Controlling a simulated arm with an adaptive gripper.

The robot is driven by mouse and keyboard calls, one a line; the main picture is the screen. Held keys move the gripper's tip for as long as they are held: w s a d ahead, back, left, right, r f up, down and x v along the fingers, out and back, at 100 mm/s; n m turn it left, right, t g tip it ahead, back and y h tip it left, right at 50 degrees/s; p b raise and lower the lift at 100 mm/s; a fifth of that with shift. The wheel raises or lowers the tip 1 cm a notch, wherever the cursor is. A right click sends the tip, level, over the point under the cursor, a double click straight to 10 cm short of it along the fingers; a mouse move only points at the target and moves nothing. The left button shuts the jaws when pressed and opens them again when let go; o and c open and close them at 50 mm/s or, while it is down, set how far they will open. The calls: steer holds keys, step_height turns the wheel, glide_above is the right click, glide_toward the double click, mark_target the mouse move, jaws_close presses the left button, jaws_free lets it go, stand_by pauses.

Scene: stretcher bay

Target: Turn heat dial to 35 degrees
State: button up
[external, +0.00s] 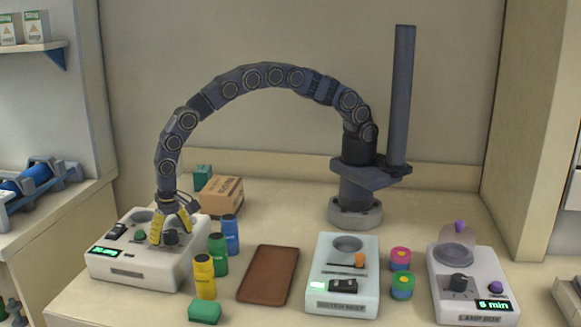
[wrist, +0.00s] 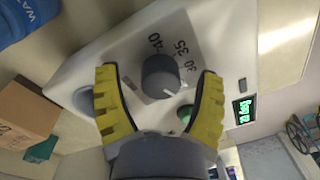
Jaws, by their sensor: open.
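The heat dial is a dark grey knob (wrist: 162,76) on a white box (external: 150,275) at the left of the table. Figures 30, 35 and 40 (wrist: 180,48) are printed around it in the wrist view. Its white pointer mark faces down and right in that view, away from the 35 and nearer the 30 end. My gripper (wrist: 158,72) has its yellow fingers spread, one on each side of the knob, with visible gaps. In the external view my gripper (external: 170,234) reaches down over the dial (external: 171,238) from above.
The box has a green display (wrist: 243,110), too small to read surely, and a green button (wrist: 185,114). Yellow (external: 205,277), green and blue bottles stand close to its right. A cardboard box (external: 221,195) is behind. A brown tray (external: 268,275) and two other white devices stand further right.

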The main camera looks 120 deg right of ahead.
steer(key=c, duration=1.1)
steer(key=shift+f+n, duration=0.1)
steer(key=shift+n, duration=0.2)
steer(key=shift+c, duration=0.2)
steer(key=n, duration=0.3)
steer(key=shift+n, duration=0.4)
steer(key=n, duration=0.4)
steer(key=shift+y, duration=0.3)
steer(key=n, duration=0.5)
steer(key=shift+s+d, duration=0.1)
steer(key=shift+d, duration=0.05)
steer(key=n, duration=0.4)
steer(key=shift+g, duration=0.3)
steer(key=shift+d+n, duration=0.1)
steer(key=shift+n, duration=0.2)
